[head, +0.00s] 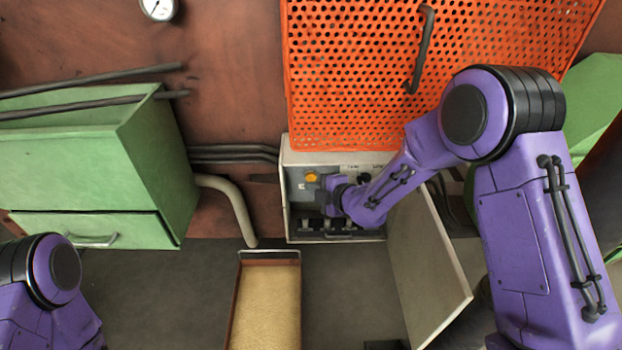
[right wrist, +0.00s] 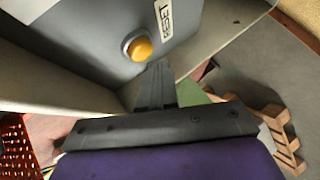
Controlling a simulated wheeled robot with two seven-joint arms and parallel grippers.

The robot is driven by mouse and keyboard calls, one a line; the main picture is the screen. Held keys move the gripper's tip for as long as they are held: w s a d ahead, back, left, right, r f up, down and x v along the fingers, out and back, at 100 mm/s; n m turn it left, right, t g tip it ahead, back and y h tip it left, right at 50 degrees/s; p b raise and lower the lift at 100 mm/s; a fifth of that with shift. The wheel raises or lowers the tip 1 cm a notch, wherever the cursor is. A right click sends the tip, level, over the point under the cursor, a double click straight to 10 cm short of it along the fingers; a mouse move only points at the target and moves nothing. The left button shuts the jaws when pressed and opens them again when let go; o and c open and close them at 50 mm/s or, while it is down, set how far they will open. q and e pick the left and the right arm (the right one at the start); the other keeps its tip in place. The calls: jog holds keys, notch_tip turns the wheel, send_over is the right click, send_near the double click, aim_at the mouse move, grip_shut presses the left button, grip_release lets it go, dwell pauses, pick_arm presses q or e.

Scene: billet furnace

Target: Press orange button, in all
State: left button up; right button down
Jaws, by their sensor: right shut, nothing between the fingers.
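The orange button (head: 311,176) sits on the grey panel inside an open white box (head: 287,205). In the right wrist view the button (right wrist: 138,48) is a round orange cap in a metal collar, beside a "RESET" label (right wrist: 163,19). My right gripper (head: 326,182) reaches into the box, just right of the button. In the right wrist view its fingers (right wrist: 157,72) are together and empty, with their tips just below and right of the button. I cannot tell how far they are from the panel. My left gripper is out of view; only its arm shows at lower left.
The box's door (head: 430,265) hangs open on the right, close to my right arm. An orange perforated guard (head: 350,80) with a dark handle is above. A green cabinet (head: 90,175) and a bent pipe (head: 232,205) are left. A tray (head: 236,290) lies below.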

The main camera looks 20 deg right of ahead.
jog(key=shift+w, duration=0.4)
jog(key=shift+w+d, duration=0.2)
jog(key=shift+w, duration=0.2)
dwell(0.4)
dwell(0.4)
jog(key=shift+s+a, duration=0.2)
jog(key=shift+s, duration=0.6)
jog(key=s, duration=0.2)
jog(key=s+a, duration=0.1)
jog(key=s, duration=0.1)
jog(key=shift+s+a, duration=0.2)
jog(key=shift+s, duration=0.2)
dwell(0.4)
